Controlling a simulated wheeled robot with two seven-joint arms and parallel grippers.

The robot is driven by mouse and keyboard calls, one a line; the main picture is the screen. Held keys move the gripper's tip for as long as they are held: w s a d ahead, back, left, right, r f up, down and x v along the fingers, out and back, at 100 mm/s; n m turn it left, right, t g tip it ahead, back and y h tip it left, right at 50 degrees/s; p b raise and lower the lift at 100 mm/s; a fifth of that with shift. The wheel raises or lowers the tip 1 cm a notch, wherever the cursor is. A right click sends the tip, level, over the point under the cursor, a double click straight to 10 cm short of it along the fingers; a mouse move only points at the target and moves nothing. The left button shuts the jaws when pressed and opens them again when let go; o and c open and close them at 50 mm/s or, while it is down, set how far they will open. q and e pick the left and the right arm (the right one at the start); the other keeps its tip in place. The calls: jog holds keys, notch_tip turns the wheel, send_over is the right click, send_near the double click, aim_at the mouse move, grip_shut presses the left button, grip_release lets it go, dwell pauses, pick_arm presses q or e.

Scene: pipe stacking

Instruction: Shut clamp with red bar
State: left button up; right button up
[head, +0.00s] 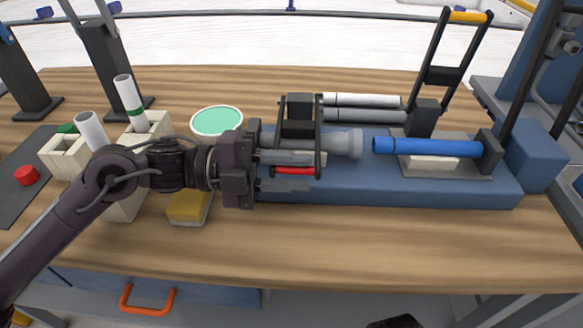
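The clamp with the red bar (295,171) stands at the left part of the blue fixture (400,193). Its black frame (318,120) is folded down toward the front, with the red bar low over a grey pipe's end of the fixture. The grey pipe (340,144) lies in this clamp. My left gripper (311,173) reaches in from the left, its fingers apart, one above and one below the red bar in the picture. Contact with the bar cannot be told. A dark part shows at the bottom edge; my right gripper's fingers are not visible.
A second clamp with an orange bar (468,16) stands raised at the right, beside a blue pipe (427,147). White and grey pipes (362,101) lie behind. A yellow sponge (188,207), green disc (217,121) and pipe holders (65,155) are left. The front table strip is clear.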

pick_arm(q)
jog(key=shift+o, duration=0.6)
jog(key=shift+f, duration=0.2)
jog(key=shift+w, duration=0.15)
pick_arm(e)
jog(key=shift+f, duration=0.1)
pick_arm(q)
jog(key=shift+r, duration=0.15)
jog(key=shift+a, duration=0.1)
